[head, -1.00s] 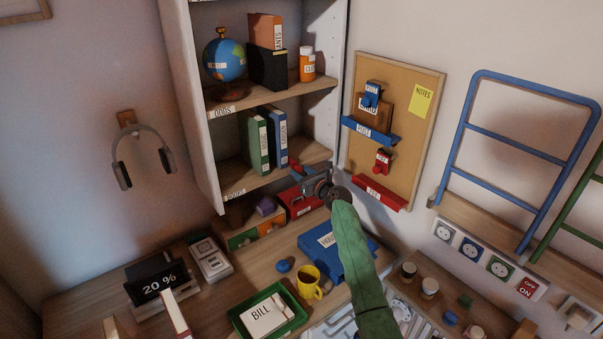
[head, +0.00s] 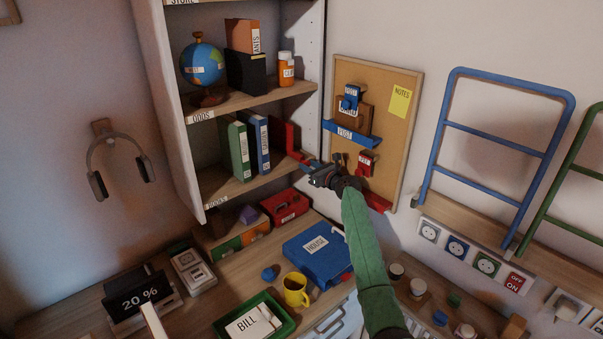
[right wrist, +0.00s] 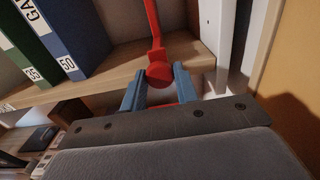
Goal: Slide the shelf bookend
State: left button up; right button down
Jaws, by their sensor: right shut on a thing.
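The red bookend (head: 284,136) stands upright on the books shelf, to the right of the green binder (head: 238,150) and the blue binder (head: 258,142), with a gap to the blue one. Its round red knob (right wrist: 159,75) sticks out at the shelf's front edge in the right wrist view. My right gripper (head: 309,164) reaches in from the lower right. Its blue fingers (right wrist: 158,88) stand on both sides of the knob and are shut on it. The bookend's foot is partly hidden. My left gripper is not in view.
The shelf's right side wall (head: 306,95) stands close to the bookend. The corkboard (head: 378,95), with a blue post tray (head: 350,135) and a red tray (head: 376,201), is right beside my right gripper. Below are a red box (head: 285,206) and a blue box (head: 318,255) on the desk.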

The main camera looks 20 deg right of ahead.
jog(key=c, duration=1.1)
grip_release()
jog(key=shift+o, duration=0.2)
jog(key=shift+d, duration=0.1)
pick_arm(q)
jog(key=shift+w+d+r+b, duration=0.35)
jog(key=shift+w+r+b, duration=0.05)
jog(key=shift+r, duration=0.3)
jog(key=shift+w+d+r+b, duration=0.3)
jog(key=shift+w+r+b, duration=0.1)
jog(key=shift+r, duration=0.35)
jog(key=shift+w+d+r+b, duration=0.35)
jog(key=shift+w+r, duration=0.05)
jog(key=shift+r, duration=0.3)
pick_arm(e)
jog(key=v, duration=0.7)
jog(key=shift+s, duration=0.35)
jog(key=shift+d, duration=0.1)
jog(key=shift+c, duration=0.2)
